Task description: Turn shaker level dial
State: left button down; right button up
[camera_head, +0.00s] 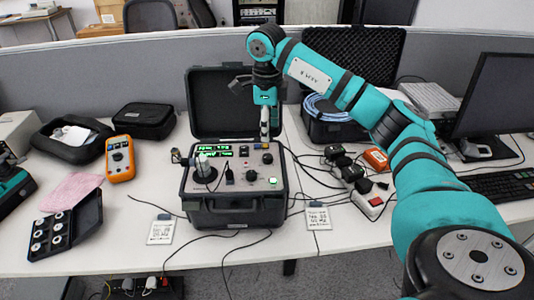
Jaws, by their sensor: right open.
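The shaker unit (234,196) is a black open case on the white desk, with its lid (212,95) raised at the back. Its grey panel carries a green lit display (214,151), a round metal post (204,171) and several small knobs. One knob (267,158) sits near the panel's right rear. My right gripper (264,137) points down above the rear right of the panel, close to the knobs. It is open and holds nothing visible. Which knob is the level dial, and whether the fingers touch anything, I cannot tell. My left gripper is not visible.
An orange multimeter (120,158), black pouch (145,119) and tray of round parts (62,230) lie left. Cables, a power strip (366,196) and an orange box (376,159) lie right. A monitor (498,95) stands far right. Cables hang over the front edge.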

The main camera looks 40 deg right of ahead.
aim_at(268, 156)
notch_tip(268, 156, down, 7)
jog(key=shift+w+d+f+p, duration=0.1)
jog(key=shift+d+p, duration=0.05)
jog(key=shift+p, duration=0.15)
notch_tip(268, 156, down, 2)
jog(key=shift+w, duration=0.1)
jog(key=shift+f, duration=0.35)
jog(key=c, duration=0.5)
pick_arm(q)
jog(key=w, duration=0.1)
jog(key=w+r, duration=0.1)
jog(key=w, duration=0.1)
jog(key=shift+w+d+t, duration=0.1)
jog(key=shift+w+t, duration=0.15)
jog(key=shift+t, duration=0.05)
pick_arm(e)
grip_shut()
